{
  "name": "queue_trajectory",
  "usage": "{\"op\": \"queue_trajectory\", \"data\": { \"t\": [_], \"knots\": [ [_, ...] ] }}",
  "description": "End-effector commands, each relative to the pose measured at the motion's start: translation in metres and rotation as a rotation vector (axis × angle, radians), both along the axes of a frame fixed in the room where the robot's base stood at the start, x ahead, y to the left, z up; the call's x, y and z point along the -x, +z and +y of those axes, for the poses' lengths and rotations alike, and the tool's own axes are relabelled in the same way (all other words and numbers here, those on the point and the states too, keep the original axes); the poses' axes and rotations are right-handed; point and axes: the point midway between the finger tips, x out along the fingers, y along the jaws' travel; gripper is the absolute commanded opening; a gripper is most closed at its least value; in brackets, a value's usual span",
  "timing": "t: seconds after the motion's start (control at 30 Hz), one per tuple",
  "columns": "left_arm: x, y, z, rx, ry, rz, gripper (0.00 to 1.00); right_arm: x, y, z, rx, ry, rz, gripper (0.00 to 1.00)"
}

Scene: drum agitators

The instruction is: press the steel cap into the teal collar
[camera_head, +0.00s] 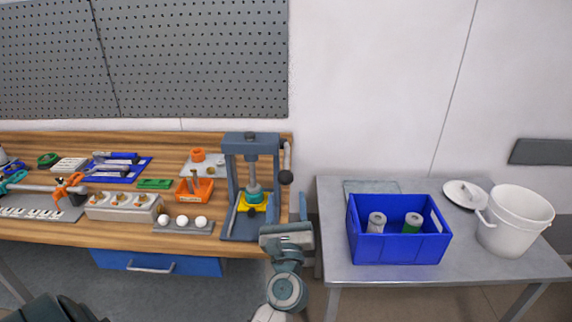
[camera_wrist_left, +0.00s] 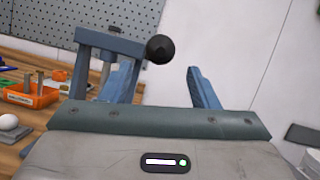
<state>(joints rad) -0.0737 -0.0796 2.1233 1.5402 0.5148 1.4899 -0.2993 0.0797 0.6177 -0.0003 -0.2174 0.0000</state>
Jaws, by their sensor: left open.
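The blue-grey press (camera_head: 233,195) stands at the right end of the wooden bench. Its ram comes down over a teal collar (camera_head: 254,197) on a yellow holder (camera_head: 246,207). A grey part shows under the ram, but I cannot tell whether it is the steel cap or how it meets the collar. The press lever ends in a black knob (camera_head: 285,177). My left gripper (camera_head: 287,213) is open just right of the press, below the knob. In the left wrist view, the knob (camera_wrist_left: 160,48) appears between the open fingertips, apparently untouched. My right gripper is out of view.
An orange bin (camera_head: 195,195), a grey tray (camera_head: 172,227) with white balls and several tools lie left of the press. A metal table on the right holds a blue crate (camera_head: 400,250) with two cans, a white bucket (camera_head: 515,225) and a lid (camera_head: 466,194).

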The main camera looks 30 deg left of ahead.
Motion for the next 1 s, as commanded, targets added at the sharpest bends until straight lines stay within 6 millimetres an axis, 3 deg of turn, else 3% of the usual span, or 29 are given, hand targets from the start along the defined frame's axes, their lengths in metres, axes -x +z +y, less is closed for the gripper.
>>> {"op": "queue_trajectory", "data": {
  "t": [0.2, 0.43, 0.87, 0.9, 1.0],
  "knots": [
    [-0.033, 0.023, 0.023, -0.009, 0.001, 0.0, 0.55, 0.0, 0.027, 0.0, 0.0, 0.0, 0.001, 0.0],
    [-0.06, 0.033, 0.042, -0.006, 0.001, 0.002, 0.55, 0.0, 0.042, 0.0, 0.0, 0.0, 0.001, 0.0],
    [-0.07, 0.035, 0.049, -0.006, 0.001, 0.002, 0.55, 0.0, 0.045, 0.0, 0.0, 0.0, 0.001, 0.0],
    [-0.07, 0.035, 0.049, -0.006, 0.001, 0.002, 0.53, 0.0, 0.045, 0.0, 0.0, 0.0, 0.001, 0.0],
    [-0.07, 0.035, 0.049, -0.006, 0.001, 0.002, 0.33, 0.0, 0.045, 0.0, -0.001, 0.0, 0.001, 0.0]
  ]
}}
